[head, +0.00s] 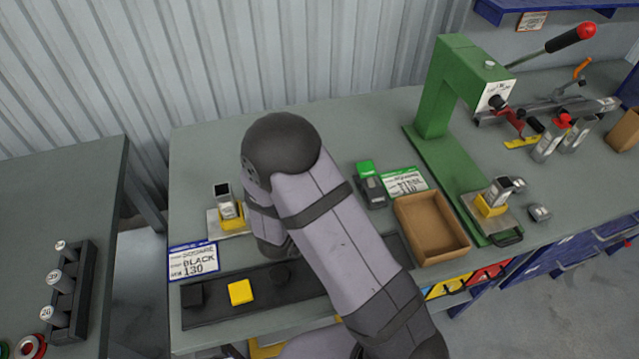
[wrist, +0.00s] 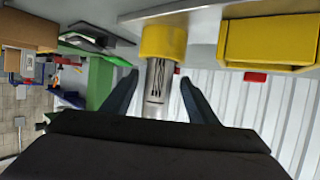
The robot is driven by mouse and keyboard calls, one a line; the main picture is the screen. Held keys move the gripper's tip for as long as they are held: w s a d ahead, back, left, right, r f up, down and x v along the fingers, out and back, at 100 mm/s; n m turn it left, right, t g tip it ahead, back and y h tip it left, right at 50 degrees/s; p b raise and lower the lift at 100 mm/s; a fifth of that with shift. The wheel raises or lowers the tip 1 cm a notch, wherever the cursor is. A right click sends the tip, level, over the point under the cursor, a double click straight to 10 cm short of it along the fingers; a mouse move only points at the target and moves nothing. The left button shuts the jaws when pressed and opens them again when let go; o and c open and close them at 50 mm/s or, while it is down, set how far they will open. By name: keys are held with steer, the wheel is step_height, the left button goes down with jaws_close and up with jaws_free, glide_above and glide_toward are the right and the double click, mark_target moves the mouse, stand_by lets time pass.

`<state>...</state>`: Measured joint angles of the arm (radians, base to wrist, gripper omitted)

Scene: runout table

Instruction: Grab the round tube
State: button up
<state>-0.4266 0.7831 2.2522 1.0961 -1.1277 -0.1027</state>
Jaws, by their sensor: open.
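In the wrist view, a round metal tube (wrist: 158,76) with dark slots or markings stands in a round yellow holder (wrist: 164,42). My gripper (wrist: 158,82) is open, with one dark finger on each side of the tube. Gaps show between the tube and both fingers, so it does not look gripped. In the head view my own arm hides the gripper and this tube.
A square tube (head: 223,191) in a yellow holder stands left of my arm. A black strip (head: 212,308) bears a yellow block (head: 240,292). A cardboard tray (head: 431,228) and a green press (head: 438,90) stand to the right. A yellow box (wrist: 268,42) is beside the round holder.

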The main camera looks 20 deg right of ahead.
steer(key=shift+w+d+p, duration=0.35)
steer(key=shift+p, duration=0.05)
steer(key=p+x, duration=0.1)
steer(key=x, duration=0.2)
steer(key=shift+w+d+f+p, duration=0.3)
steer(key=shift+w+f+p, duration=0.05)
steer(key=shift+w+f, duration=0.1)
steer(key=shift+r, duration=0.1)
steer(key=c, duration=1.2)
